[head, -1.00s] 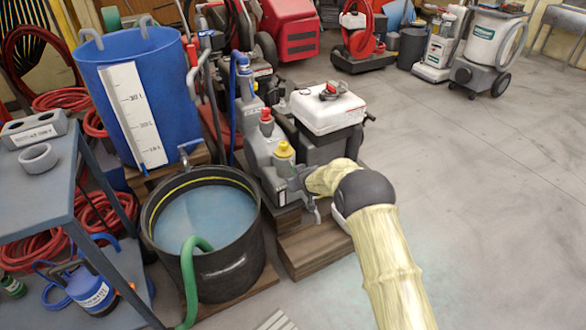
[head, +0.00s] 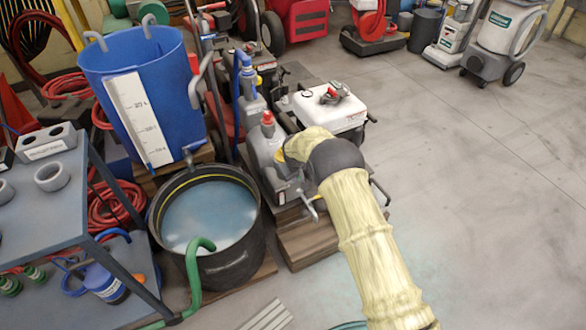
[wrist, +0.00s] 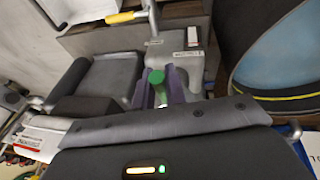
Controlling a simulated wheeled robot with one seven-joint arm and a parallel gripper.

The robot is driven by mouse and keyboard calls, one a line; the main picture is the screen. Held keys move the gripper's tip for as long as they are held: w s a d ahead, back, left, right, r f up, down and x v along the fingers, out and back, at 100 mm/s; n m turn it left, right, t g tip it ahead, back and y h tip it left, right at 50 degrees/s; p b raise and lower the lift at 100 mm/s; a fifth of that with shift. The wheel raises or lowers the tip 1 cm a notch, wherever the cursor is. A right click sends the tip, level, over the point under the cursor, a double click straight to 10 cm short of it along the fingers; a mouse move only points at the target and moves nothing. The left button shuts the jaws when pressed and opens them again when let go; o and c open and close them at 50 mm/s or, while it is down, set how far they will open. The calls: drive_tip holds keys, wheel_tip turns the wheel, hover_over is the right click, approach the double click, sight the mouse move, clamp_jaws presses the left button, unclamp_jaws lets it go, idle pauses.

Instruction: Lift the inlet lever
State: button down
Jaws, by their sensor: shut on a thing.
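The grey pump (head: 264,150), with a red cap on top, stands between the black tub and the white-tanked engine in the head view. My sleeved arm reaches over its near right side and hides my jaws there. In the wrist view my gripper (wrist: 157,86) has its two purple fingers shut on a small green knob (wrist: 155,76) at the grey pump body. A metal lever with a yellow grip (wrist: 125,17) shows beyond, near the top, apart from my fingers. Which of these is the inlet lever is not clear.
A black tub (head: 250,245) of bluish water with a green hose (head: 192,270) stands left of the pump. Behind are a blue barrel (head: 180,100) and the engine's white tank (head: 320,113). A grey cart (head: 70,210) is at the left.

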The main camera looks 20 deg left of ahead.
drive_tip(key=shift+s+a, duration=0.1)
drive_tip(key=shift+a, duration=0.05)
idle(0.3)
drive_tip(key=c, duration=1.4)
unclamp_jaws()
drive_tip(key=shift+c, duration=0.2)
drive_tip(key=p+v, duration=0.3)
drive_tip(key=v, duration=1.4)
drive_tip(key=shift+w+r+p, duration=0.3)
drive_tip(key=shift+r+p, duration=0.05)
drive_tip(key=shift+p, duration=0.05)
